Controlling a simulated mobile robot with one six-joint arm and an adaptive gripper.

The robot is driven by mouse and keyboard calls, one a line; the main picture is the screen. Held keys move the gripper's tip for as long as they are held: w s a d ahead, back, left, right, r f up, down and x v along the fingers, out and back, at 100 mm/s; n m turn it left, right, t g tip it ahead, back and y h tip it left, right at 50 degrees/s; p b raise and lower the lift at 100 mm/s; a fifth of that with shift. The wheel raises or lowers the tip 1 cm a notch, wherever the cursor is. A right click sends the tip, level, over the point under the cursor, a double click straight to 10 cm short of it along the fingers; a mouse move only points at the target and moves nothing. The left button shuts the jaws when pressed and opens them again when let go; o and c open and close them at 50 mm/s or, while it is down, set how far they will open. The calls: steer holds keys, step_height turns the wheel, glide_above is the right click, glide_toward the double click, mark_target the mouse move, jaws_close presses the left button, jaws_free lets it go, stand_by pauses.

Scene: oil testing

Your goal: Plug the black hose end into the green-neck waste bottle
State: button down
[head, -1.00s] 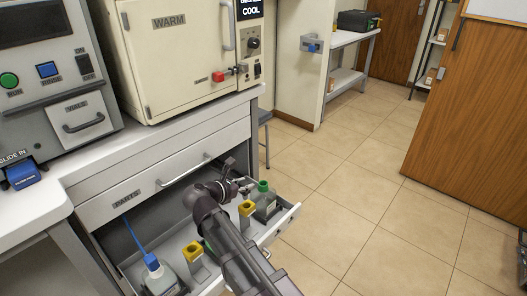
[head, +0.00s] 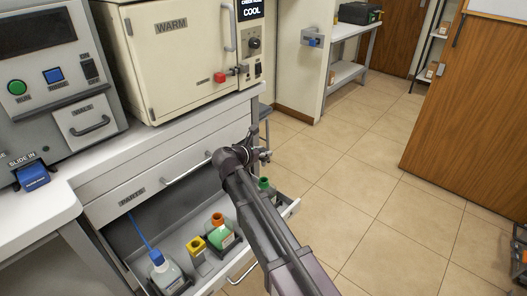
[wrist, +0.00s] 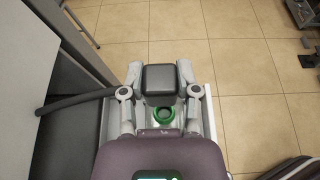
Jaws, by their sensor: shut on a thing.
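My gripper (wrist: 160,72) is shut on the black hose end (wrist: 162,82), a dark square block between the two fingers in the wrist view. The black hose (wrist: 75,101) runs from it to the left. The waste bottle's green neck (wrist: 164,115) shows as a ring just below the block in that view; the block appears apart from it and covers part of the bottle. In the head view my gripper (head: 259,151) is above the green-neck bottle (head: 264,183), which stands at the right end of the open drawer, partly hidden by my arm.

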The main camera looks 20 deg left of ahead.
mark_target(264, 166)
steer(key=shift+f, duration=0.2)
steer(key=shift+f+b, duration=2.65)
steer(key=shift+b, duration=0.2)
steer(key=shift+f+b, duration=1.95)
stand_by(1.2)
steer(key=shift+c, duration=1.3)
jaws_free()
steer(key=shift+r, duration=0.15)
